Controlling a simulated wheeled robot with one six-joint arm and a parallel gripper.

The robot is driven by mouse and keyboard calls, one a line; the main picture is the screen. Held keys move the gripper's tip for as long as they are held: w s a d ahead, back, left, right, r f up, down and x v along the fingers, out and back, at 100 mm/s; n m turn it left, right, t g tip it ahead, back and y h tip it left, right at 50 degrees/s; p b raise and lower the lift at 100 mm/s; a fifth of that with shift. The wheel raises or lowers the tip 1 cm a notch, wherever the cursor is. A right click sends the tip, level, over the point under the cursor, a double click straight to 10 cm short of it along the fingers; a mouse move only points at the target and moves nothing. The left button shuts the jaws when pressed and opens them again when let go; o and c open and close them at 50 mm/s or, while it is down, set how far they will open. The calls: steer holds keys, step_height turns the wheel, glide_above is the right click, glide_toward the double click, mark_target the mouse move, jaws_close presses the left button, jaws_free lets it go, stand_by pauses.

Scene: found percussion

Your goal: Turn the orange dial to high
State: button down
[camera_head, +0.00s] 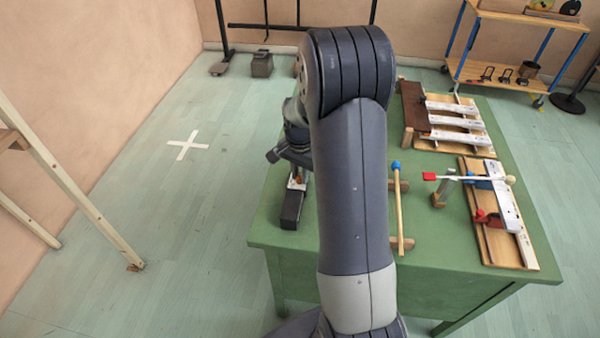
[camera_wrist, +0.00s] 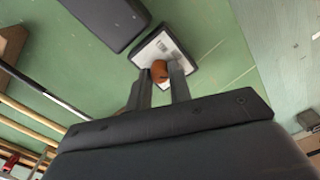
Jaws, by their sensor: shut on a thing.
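The orange dial (camera_wrist: 158,70) shows in the wrist view between the fingertips of my gripper (camera_wrist: 161,77), which is shut on it. The dial sits on a small panel (camera_wrist: 176,46) with a white face and dark edges. The dial's marks and pointer are too small or covered to read, so its setting cannot be told. In the head view my gripper is over the left part of the green table, and the panel (camera_head: 298,181) is mostly hidden below it.
A black block (camera_head: 291,210) lies beside the panel on the green table (camera_head: 300,238). To the right are a blue-headed mallet (camera_head: 399,220) on wooden rests, a red-tipped stick (camera_head: 450,178) and boards with metal bars (camera_head: 460,137). My arm hides the table's middle.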

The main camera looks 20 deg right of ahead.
mark_target(300, 176)
steer(key=c, duration=1.3)
jaws_free()
step_height(300, 176, up, 11)
steer(key=shift+f, duration=0.15)
step_height(300, 176, down, 11)
steer(key=shift+r, duration=0.1)
